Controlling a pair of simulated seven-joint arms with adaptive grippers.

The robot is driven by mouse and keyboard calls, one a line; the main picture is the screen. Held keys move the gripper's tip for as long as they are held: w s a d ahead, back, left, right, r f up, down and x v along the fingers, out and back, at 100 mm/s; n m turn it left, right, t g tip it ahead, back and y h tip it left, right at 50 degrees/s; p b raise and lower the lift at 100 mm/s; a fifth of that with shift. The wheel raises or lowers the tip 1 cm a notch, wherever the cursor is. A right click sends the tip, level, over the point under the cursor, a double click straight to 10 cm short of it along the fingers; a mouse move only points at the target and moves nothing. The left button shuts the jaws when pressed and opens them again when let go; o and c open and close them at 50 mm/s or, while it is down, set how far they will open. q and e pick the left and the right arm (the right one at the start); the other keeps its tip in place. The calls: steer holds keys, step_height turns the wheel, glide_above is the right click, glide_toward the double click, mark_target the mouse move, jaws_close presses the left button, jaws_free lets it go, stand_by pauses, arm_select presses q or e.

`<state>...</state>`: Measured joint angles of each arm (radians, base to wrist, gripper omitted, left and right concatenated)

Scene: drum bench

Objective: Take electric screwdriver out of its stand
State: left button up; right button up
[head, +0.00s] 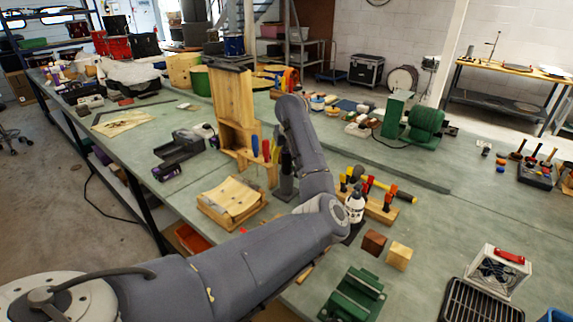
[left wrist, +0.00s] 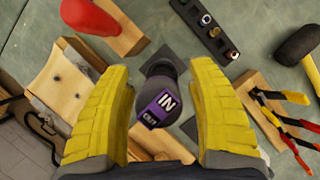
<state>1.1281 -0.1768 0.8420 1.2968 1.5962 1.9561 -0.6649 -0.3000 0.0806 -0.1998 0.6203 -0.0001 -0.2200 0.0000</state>
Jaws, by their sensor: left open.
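The electric screwdriver (left wrist: 155,105) shows end-on in the left wrist view, a dark body with a purple label at its end. It seems to stand upright; its lower part and the seat of its stand are hidden under it. My left gripper (left wrist: 161,82) is open, with one yellow-padded finger on each side of the screwdriver. Gaps show beside it, and I cannot tell whether either finger touches. In the head view a dark stand (head: 284,188) rises beside the wooden rack, partly behind my left arm. My right gripper is in neither view.
A wooden rack (head: 236,110) with blue- and red-handled drivers stands close on the left. A block of tools (head: 375,207), a yellow-handled mallet (head: 398,191) and a white bottle (head: 355,207) are to the right. A wooden cradle (head: 232,198) lies in front. Bare bench shows farther right.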

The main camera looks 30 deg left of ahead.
arm_select(q)
steer(key=shift+x, duration=1.1)
jaws_close()
